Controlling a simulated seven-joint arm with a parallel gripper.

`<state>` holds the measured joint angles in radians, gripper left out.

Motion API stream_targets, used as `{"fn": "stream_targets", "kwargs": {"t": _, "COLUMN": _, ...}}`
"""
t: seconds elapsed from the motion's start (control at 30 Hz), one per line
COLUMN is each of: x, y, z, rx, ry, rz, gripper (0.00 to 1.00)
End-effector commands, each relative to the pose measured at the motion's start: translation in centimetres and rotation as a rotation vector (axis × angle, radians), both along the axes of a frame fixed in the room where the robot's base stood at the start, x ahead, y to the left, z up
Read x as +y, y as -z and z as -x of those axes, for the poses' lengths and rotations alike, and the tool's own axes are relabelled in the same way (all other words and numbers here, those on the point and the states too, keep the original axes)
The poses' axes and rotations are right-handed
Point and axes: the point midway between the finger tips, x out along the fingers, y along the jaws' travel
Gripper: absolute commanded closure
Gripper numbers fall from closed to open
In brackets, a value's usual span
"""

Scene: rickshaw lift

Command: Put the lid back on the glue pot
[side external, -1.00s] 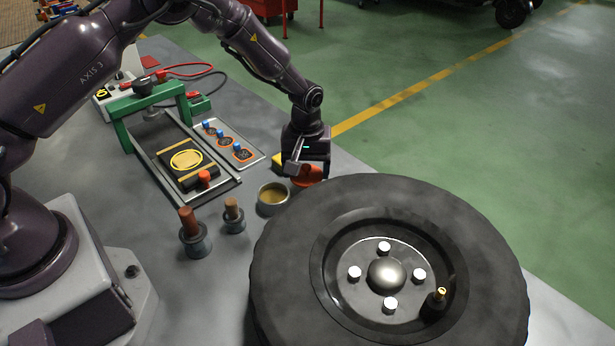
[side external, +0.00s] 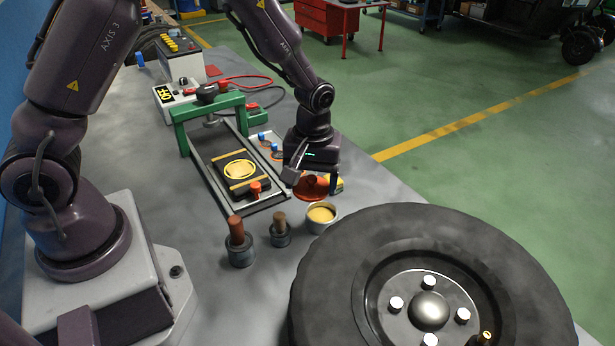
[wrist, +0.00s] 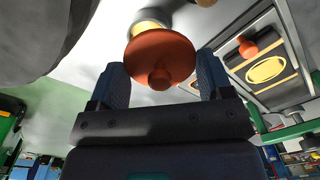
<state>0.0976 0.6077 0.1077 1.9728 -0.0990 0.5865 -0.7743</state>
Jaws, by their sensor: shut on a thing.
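The glue pot (side external: 321,215) is a small grey pot with yellow glue showing in its open top, standing on the bench next to the tyre. The lid (side external: 308,192) is an orange-red disc with a knob. My gripper (side external: 312,182) is shut on the lid and holds it just behind and slightly left of the pot. In the wrist view, the lid (wrist: 160,52) sits between the two fingers, knob toward the camera, and partly hides the pot (wrist: 148,27). Lid and pot overlap in that view; I cannot tell whether they touch.
A green-framed press (side external: 215,112) with a patch plate lies behind left.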

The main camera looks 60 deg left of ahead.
Motion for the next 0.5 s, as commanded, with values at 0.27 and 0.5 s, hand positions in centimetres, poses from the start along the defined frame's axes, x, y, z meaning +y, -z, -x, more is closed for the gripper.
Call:
{"fn": "stream_targets", "kwargs": {"t": 0.27, "x": 0.2, "y": 0.6, "z": -2.7, "rx": -0.018, "ry": -0.072, "rz": 0.005, "gripper": 0.49}}
{"fn": "stream_targets", "kwargs": {"t": 0.5, "x": 0.2, "y": 2.7, "z": -2.7, "rx": -0.016, "ry": -0.071, "rz": 0.004, "gripper": 0.49}}
